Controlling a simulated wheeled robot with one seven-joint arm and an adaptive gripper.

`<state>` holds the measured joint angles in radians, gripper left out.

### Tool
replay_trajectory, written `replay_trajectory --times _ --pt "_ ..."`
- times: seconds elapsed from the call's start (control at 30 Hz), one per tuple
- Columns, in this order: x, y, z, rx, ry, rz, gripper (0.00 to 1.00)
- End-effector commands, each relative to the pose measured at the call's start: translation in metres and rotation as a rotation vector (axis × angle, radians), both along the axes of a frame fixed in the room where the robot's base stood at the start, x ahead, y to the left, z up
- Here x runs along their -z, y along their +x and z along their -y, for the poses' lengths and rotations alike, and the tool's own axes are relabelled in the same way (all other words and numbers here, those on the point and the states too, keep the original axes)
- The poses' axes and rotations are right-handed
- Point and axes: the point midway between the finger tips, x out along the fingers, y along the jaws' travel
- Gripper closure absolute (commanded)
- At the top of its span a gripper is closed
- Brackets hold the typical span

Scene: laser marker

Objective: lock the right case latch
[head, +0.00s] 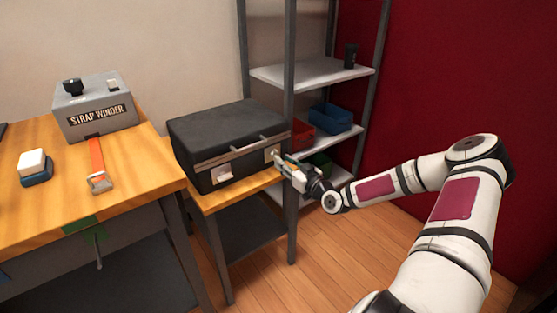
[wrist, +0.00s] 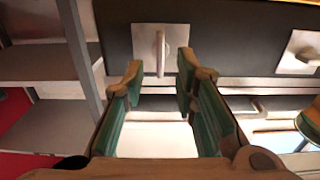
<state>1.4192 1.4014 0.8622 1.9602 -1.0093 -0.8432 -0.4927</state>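The black case (head: 225,135) stands closed on a small wooden table. Its right latch (head: 272,154) is at the right end of its front, partly hidden by my gripper (head: 283,161). In the wrist view, which appears upside down, this latch (wrist: 161,45) is a pale plate with a narrow upright lever, centred beyond my gripper (wrist: 160,72). My gripper is open. Its fingertips are on either side of the lever's line, with a gap between them; contact cannot be told. The left latch (head: 223,175) also shows at the right of the wrist view (wrist: 299,52).
A metal shelf (head: 310,76) with bins stands close to the right of the case; its post also shows in the wrist view (wrist: 80,50). A workbench (head: 140,183) with a strap winder (head: 95,108) is at left. The floor in front is clear.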

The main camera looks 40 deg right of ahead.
Motion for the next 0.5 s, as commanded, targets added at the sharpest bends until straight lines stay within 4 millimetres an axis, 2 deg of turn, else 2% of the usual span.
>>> replay_trajectory --times 0.1,0.2,0.5 --pt "0.001 0.019 -0.001 0.0 0.001 0.001 0.73" --pt "0.001 0.028 -0.001 -0.001 0.0 0.0 0.73" --pt "0.0 0.037 -0.001 0.0 0.0 -0.001 0.73"
